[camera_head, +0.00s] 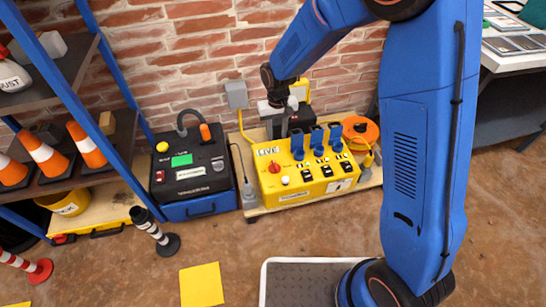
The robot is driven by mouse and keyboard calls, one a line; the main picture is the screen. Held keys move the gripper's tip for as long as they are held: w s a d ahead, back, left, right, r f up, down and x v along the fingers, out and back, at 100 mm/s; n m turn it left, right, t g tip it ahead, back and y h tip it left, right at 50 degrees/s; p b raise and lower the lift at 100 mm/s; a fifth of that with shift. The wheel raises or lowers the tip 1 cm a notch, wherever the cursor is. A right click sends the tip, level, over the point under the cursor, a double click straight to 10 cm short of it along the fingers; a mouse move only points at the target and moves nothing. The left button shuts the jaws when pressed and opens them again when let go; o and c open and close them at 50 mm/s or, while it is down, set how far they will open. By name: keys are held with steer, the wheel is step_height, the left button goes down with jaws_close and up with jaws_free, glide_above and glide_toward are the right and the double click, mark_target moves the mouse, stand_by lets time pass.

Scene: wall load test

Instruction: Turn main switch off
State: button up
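A yellow power box (305,178) stands on a low wooden pallet against the brick wall. A red rotary switch (274,167) is on the left of its front; it may be the main switch, but its markings are too small to read. Blue socket covers (317,140) stand raised on top of the box, with black switches (307,176) below them. My gripper (283,125) is behind the top left of the box, above and a little right of the red switch and apart from it. Its fingers are small and partly blend with things behind, so their opening is unclear.
A black and blue tester case (190,172) with a green screen stands left of the box. A blue shelf frame (75,95) holds cones. A striped post (155,232) stands on the floor. An orange cable reel (360,131) lies right of the sockets. A yellow floor square (201,285) lies in front.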

mark_target(275, 164)
steer(key=f, duration=1.8)
steer(key=shift+w+a+f, duration=0.15)
steer(key=shift+w+a, duration=0.1)
steer(key=shift+a, duration=0.15)
jaws_close()
